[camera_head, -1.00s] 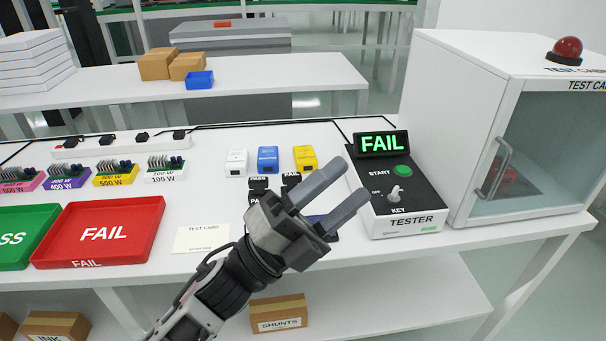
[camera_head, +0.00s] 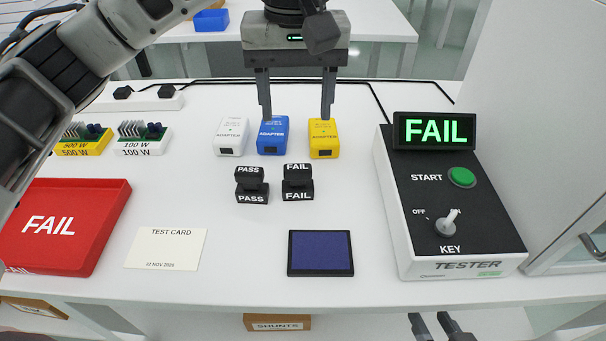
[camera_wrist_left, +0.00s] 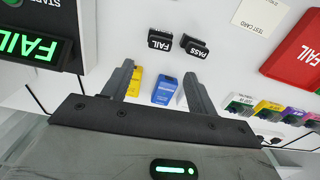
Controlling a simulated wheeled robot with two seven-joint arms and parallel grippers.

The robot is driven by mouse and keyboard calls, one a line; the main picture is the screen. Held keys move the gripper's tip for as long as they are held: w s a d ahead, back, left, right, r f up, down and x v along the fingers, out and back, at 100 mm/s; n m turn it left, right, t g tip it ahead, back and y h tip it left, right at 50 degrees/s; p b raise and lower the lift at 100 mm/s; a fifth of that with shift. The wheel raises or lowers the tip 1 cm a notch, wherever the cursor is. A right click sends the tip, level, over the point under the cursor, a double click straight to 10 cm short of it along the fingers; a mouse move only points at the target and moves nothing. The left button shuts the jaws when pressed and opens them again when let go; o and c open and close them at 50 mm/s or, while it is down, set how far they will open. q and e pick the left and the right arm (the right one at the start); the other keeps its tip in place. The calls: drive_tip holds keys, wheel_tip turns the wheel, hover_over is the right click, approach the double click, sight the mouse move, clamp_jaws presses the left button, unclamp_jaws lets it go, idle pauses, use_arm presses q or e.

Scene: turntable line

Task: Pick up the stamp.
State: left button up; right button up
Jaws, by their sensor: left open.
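Two black stamps stand side by side on the white table, a PASS stamp (camera_head: 251,185) and a FAIL stamp (camera_head: 297,182). Both also show in the left wrist view, the FAIL stamp (camera_wrist_left: 160,40) left of the PASS stamp (camera_wrist_left: 194,46). My left gripper (camera_head: 297,114) is open and empty, pointing down above the adapters, behind the stamps. In the left wrist view its fingers (camera_wrist_left: 160,72) are spread, with the stamps beyond their tips. My right gripper (camera_head: 435,322) shows only its fingertips at the bottom edge; they stand apart with nothing between them.
White, blue and yellow adapters (camera_head: 272,135) stand behind the stamps. A blue ink pad (camera_head: 320,253) and a test card (camera_head: 166,248) lie in front. The tester (camera_head: 455,240), its display lit FAIL, stands at the right, a red FAIL tray (camera_head: 105,225) at the left.

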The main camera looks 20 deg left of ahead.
sight(298, 179)
use_arm(q)
wheel_tip(298, 179, down, 15)
drive_tip(key=shift+s+r, duration=0.1)
drive_tip(key=shift+r, duration=0.1)
drive_tip(key=c, duration=0.8)
